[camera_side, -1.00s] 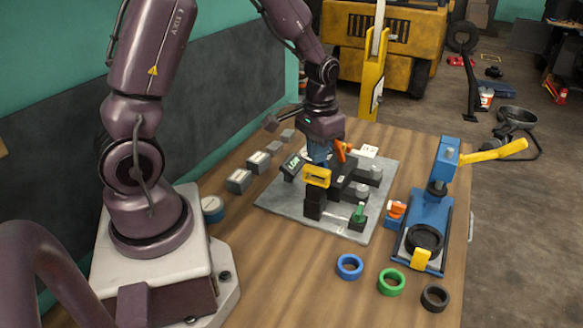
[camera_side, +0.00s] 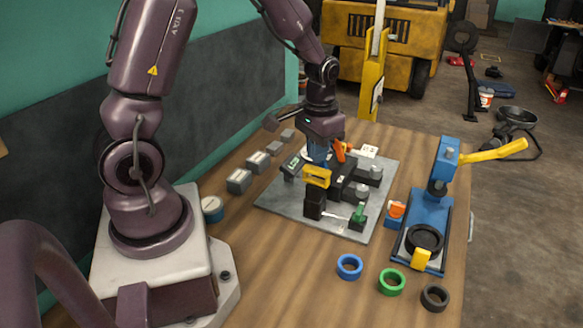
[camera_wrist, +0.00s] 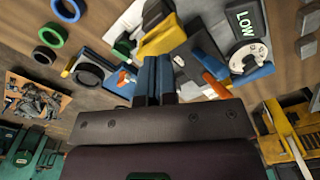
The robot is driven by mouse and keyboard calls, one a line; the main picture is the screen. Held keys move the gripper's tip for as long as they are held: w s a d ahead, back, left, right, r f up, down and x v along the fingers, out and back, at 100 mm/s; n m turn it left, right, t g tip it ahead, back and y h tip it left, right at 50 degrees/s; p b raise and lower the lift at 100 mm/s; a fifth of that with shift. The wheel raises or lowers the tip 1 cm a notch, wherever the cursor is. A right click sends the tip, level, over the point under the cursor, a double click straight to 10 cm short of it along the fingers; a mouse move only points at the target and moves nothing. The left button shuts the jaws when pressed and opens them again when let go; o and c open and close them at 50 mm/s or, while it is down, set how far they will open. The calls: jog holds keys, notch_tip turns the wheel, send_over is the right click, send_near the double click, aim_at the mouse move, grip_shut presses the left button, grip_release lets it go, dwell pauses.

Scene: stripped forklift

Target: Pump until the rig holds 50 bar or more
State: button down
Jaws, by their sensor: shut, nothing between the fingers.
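My gripper (camera_side: 319,157) points down over the rig, its blue fingers closed together and empty. The fingers also show in the wrist view (camera_wrist: 157,72). The rig sits on a grey plate (camera_side: 283,203) with black blocks. A yellow handle (camera_side: 317,177) on the rig is just in front of the fingers in the side view. It also shows beyond the fingertips in the wrist view (camera_wrist: 163,38); I cannot tell whether they touch. An orange lever (camera_wrist: 216,86) lies beside the fingers. A dark display (camera_wrist: 243,20) reads LOW, with a round white dial (camera_wrist: 249,57) next to it.
A blue press (camera_side: 430,212) with a yellow lever (camera_side: 494,151) stands right of the plate. Blue (camera_side: 349,266), green (camera_side: 391,282) and black (camera_side: 435,298) rings lie in front. Grey blocks (camera_side: 239,181) line the left. The front middle of the table is clear.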

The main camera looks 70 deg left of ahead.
aim_at(317, 169)
jog(key=shift+f, duration=2.85)
jog(key=shift+r, duration=2.9)
jog(key=shift+r, duration=0.1)
jog(key=shift+r, duration=2.4)
